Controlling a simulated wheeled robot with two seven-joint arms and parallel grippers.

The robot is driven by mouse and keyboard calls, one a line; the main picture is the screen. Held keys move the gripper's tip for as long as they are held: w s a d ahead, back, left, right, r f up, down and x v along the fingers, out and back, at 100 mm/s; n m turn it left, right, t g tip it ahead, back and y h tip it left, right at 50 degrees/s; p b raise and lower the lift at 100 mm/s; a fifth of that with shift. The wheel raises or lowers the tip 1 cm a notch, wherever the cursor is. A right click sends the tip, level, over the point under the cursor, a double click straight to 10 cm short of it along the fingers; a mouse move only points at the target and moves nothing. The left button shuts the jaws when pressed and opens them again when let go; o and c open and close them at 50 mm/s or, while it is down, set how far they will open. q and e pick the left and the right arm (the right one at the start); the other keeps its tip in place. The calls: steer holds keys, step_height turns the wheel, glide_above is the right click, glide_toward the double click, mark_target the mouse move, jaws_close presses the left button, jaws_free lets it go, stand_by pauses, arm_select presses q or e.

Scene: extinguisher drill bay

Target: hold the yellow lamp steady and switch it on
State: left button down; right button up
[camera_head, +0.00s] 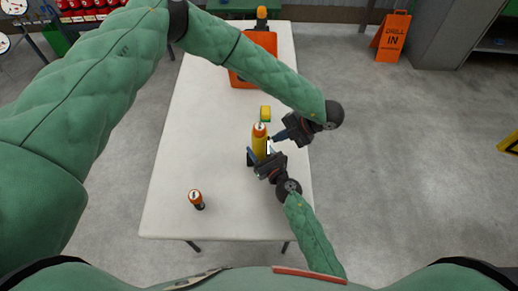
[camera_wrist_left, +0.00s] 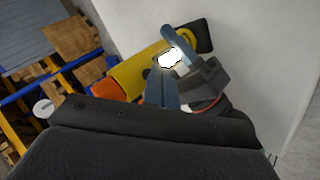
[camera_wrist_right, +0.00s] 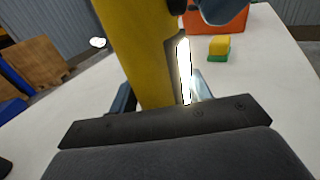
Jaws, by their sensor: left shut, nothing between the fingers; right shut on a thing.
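The yellow lamp (camera_head: 259,145) has an orange top and appears upright over the table. My right gripper (camera_head: 258,158) is shut around its yellow body, which also fills the middle of the right wrist view (camera_wrist_right: 140,45). A bright white strip (camera_wrist_right: 184,72) glows along the lamp's side; it also shows as a white glare in the left wrist view (camera_wrist_left: 171,58). My left gripper (camera_head: 277,137) is shut and empty, its tips close to the lamp's right side. Whether they touch it I cannot tell. The lamp's base is partly hidden in the head view.
The white table (camera_head: 180,150) bears a small orange-and-black torch (camera_head: 196,199) at the front left. A yellow-green sponge (camera_head: 265,113) lies just behind the lamp. An orange case (camera_head: 265,42) stands farther back. An orange drill sign (camera_head: 392,36) stands on the floor.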

arm_select(q)
steer(key=shift+d, duration=0.3)
steer(key=d, duration=0.6)
steer(key=shift+w, duration=0.2)
stand_by(0.3)
arm_select(e)
steer(key=o, duration=1.4)
steer(key=v, duration=1.2)
